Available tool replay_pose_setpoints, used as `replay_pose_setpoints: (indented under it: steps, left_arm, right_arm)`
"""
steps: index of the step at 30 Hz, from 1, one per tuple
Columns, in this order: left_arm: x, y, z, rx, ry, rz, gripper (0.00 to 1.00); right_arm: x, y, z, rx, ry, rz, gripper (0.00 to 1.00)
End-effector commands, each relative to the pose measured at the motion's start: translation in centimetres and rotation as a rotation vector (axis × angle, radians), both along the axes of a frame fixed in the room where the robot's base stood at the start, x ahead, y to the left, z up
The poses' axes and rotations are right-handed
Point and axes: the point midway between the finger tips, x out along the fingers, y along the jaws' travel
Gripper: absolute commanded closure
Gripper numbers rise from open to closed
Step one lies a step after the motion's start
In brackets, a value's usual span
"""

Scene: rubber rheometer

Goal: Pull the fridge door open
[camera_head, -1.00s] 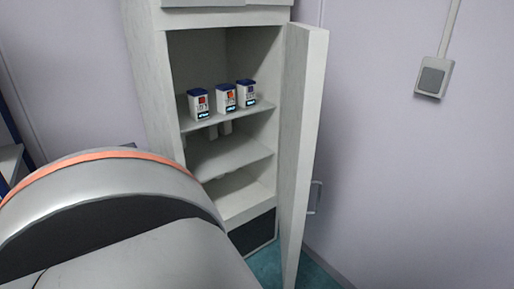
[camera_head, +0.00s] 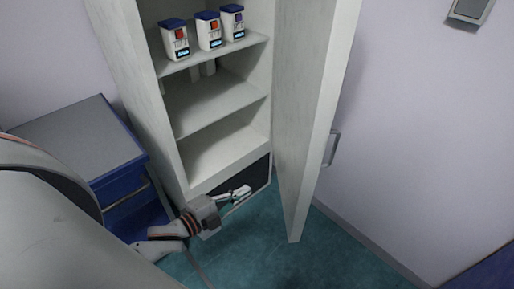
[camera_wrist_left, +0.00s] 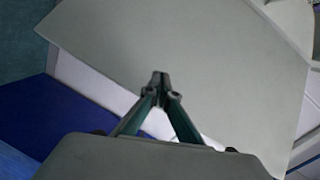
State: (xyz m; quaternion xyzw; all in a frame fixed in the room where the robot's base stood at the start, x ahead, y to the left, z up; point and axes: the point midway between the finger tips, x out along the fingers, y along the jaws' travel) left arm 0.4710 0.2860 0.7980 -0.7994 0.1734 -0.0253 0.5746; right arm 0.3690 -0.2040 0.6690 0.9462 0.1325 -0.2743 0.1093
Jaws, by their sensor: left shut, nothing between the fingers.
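The fridge (camera_head: 130,95) is a tall white cabinet in the head view. Its door (camera_head: 308,110) stands wide open, swung out to the right, with the shelves exposed. The door handle (camera_head: 332,148) is on the door's outer side, facing the right wall. My left gripper (camera_head: 244,191) is low in front of the fridge's dark bottom panel, left of the door and apart from the handle. Its fingers meet at the tips and hold nothing, as the left wrist view (camera_wrist_left: 158,78) also shows. My right gripper is not in view.
Several white containers with blue lids (camera_head: 209,30) stand on the upper shelf (camera_head: 215,55). A blue cabinet with a grey top (camera_head: 75,135) stands left of the fridge. Teal floor (camera_head: 250,245) is clear in front. A large flat grey surface (camera_wrist_left: 215,55) lies beyond the fingers.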

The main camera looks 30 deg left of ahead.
Motion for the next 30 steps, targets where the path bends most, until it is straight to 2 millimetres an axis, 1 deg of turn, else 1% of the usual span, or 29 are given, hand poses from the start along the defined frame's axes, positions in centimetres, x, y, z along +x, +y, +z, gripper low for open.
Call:
replay_pose_setpoints:
  steps: [1, 3, 5, 6, 9, 12, 15, 18, 21, 26, 30]
  left_arm:
    - [1.2, 0.7, 1.0, 0.147, -0.106, -0.069, 1.0]
    - [2.4, 1.2, 3.5, 0.355, -0.267, -0.16, 1.0]
    - [3.1, 1.3, 5.5, 0.531, -0.408, -0.234, 1.0]
    - [3.4, 1.4, 6.7, 0.65, -0.504, -0.282, 1.0]
    - [3.6, 1.1, 9.1, 0.928, -0.74, -0.395, 1.0]
    - [3.3, 0.7, 10.8, 1.157, -0.953, -0.49, 1.0]
    - [2.9, 0.3, 11.8, 1.324, -1.124, -0.56, 1.0]
    - [2.4, 0.1, 12.4, 1.424, -1.236, -0.6, 1.0]
    - [2.2, -0.1, 12.7, 1.47, -1.291, -0.618, 1.0]
    - [2.6, -0.7, 13.0, 1.479, -1.304, -0.617, 1.0]
    - [3.4, -1.9, 13.0, 1.478, -1.303, -0.615, 1.0]
  right_arm:
    - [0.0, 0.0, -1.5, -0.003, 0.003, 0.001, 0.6]
    - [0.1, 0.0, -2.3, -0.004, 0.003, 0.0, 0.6]
    - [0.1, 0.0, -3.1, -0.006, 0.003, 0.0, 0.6]
    - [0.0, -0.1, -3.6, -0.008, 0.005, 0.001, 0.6]
    - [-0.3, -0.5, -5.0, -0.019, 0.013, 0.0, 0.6]
    - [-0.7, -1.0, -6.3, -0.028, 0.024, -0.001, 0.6]
    - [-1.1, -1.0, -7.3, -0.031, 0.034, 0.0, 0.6]
    - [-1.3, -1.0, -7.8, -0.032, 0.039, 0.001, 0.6]
    - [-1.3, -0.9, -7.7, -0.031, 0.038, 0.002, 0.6]
    - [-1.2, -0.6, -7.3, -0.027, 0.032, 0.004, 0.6]
    - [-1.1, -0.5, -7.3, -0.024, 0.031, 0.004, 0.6]
